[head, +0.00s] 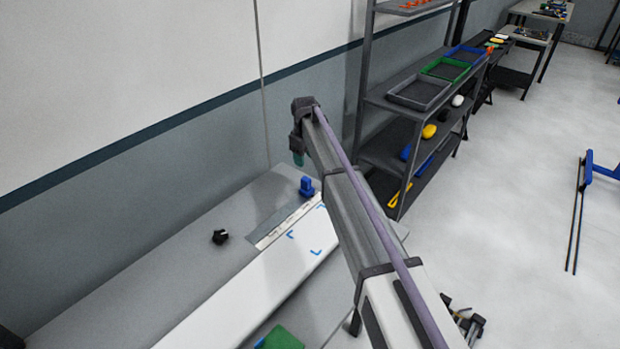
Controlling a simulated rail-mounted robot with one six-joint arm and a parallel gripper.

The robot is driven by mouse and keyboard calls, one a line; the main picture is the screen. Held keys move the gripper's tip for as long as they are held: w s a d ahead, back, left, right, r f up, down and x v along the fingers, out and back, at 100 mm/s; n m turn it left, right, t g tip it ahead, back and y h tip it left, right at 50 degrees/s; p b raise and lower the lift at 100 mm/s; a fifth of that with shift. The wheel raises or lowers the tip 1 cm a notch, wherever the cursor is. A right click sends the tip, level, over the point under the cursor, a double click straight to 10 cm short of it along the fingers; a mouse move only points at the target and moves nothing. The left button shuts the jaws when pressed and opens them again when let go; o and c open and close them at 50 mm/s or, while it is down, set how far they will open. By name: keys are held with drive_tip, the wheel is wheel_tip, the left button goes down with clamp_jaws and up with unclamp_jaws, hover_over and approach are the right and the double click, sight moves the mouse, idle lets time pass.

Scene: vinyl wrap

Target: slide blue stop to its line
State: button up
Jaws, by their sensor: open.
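The blue stop (306,187) stands upright at the far end of the bench, beside a pale marked strip (290,221). The strip carries small dark print, too small to read, and I cannot tell which mark is the stop's line. My gripper (298,159) hangs down from the end of my arm, above and slightly left of the stop in the picture. Its greenish tip shows, and it appears apart from the stop. The jaws are open, with nothing seen between them; the gap itself is hard to make out.
A black knob-like piece (220,237) sits on the grey bench (175,270) left of the strip. Blue corner marks (316,252) lie on the white surface, and a green block (280,338) is at the front. A shelf rack (365,90) with trays stands behind my arm.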

sight(307, 179)
drive_tip(key=f+b, duration=1)
drive_tip(key=f, duration=0.1)
drive_tip(key=shift+w+d, duration=0.2)
drive_tip(key=shift+w, duration=0.05)
drive_tip(key=shift+r, duration=0.1)
clamp_jaws()
